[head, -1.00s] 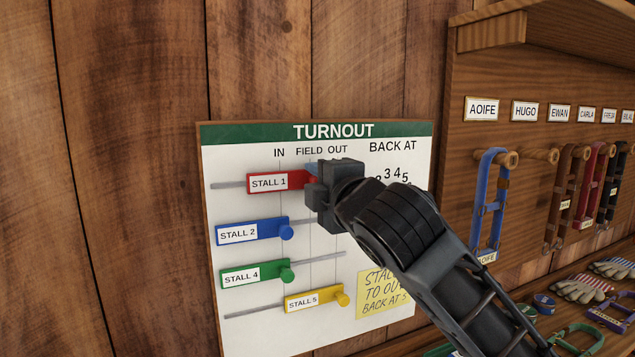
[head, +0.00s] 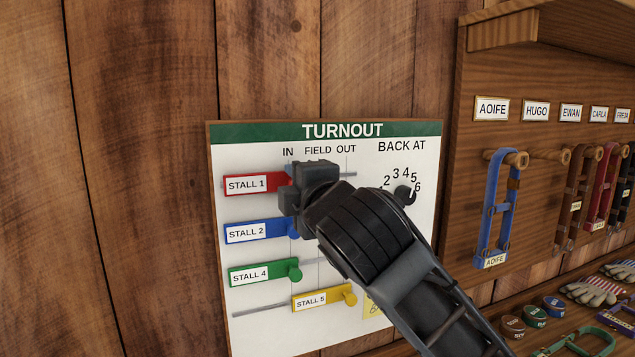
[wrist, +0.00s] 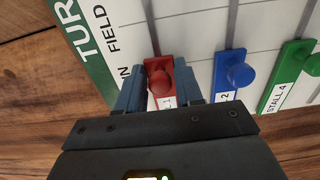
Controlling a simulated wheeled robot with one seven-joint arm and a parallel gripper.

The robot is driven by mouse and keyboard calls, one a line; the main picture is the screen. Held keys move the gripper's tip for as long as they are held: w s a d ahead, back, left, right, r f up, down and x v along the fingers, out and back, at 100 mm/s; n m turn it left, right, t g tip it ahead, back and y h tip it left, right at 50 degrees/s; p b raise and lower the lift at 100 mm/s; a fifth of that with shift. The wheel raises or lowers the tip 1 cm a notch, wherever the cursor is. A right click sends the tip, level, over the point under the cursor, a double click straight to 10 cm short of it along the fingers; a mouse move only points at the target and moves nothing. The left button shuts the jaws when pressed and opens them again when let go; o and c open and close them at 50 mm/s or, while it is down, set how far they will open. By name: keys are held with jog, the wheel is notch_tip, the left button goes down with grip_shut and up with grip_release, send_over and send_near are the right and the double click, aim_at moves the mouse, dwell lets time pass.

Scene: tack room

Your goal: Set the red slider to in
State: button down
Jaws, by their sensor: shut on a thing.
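The red slider (head: 249,184), labelled STALL 1, is the top slider on the TURNOUT board (head: 341,268). Its label lies at the left end of its track, left of the IN heading, in line with the blue and green sliders below. My gripper (head: 292,188) covers its right end in the head view. In the wrist view, my gripper (wrist: 162,88) has a finger on each side of the red slider's knob (wrist: 160,83) and is shut on it. The knob sits near the IN heading there.
The blue slider (head: 257,231) and green slider (head: 263,274) are at the left below. The yellow slider (head: 323,299) is farther right. A black BACK AT dial (head: 405,195) is right of my gripper. A shelf rack with straps (head: 497,210) stands at the right.

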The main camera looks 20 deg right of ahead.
jog(key=shift+a, duration=0.55)
jog(key=c, duration=1)
grip_release()
jog(key=shift+s, duration=0.15)
jog(key=s+b, duration=0.1)
jog(key=s, duration=0.6)
jog(key=shift+s+b, duration=0.3)
